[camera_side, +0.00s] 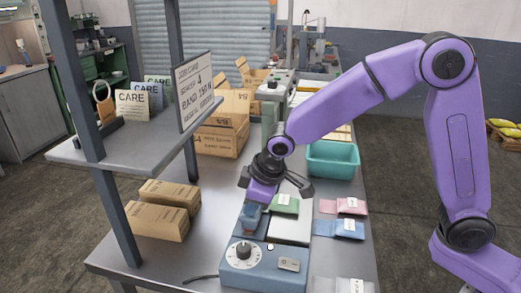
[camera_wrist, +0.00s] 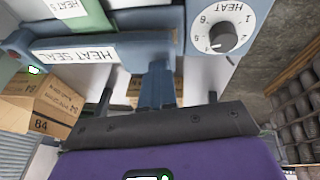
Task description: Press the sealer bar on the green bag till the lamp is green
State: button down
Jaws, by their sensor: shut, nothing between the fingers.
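The blue sealer (camera_side: 262,272) stands on the bench with a dial (camera_side: 243,250) and a small pale lamp (camera_side: 270,246) on its front; the lamp does not look green. The green bag (camera_side: 287,205) lies at its far part and also shows in the wrist view (camera_wrist: 92,15). The blue sealer bar, labelled HEAT SEAL (camera_wrist: 110,48), crosses the wrist view. My gripper (camera_side: 250,222) is shut and points down at the bar near the dial end. In the wrist view its tips (camera_wrist: 157,68) overlap the bar's edge; I cannot tell whether they press it.
Pink (camera_side: 346,206) and blue bags (camera_side: 345,228) lie to the right, with a teal bin (camera_side: 333,160) behind. Brown boxes (camera_side: 160,210) stand at left under a shelf (camera_side: 130,150) holding a sign (camera_side: 194,92). Bare bench shows between boxes and sealer.

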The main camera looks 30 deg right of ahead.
jog(key=shift+s+a+f, duration=0.15)
jog(key=shift+s, duration=0.2)
notch_tip(320, 180, up, 5)
jog(key=shift+w, duration=0.15)
jog(key=a+v, duration=0.1)
jog(key=v, duration=0.8)
jog(key=shift+s, duration=0.35)
jog(key=shift+d, duration=0.15)
jog(key=s+d+f+n+g, duration=0.1)
jog(key=s+d+f, duration=0.2)
jog(key=s+d, duration=0.3)
jog(key=s+d+f+n+g, duration=0.1)
jog(key=s+d+f, duration=0.3)
jog(key=s+d, duration=0.3)
jog(key=s+d+f+g+h, duration=0.1)
jog(key=s+d+f, duration=0.2)
jog(key=s, duration=0.9)
jog(key=d, duration=0.3)
jog(key=shift+s+d+f+n+g, duration=0.2)
jog(key=shift+s+d+n+g, duration=0.05)
jog(key=shift+d+n+g, duration=0.15)
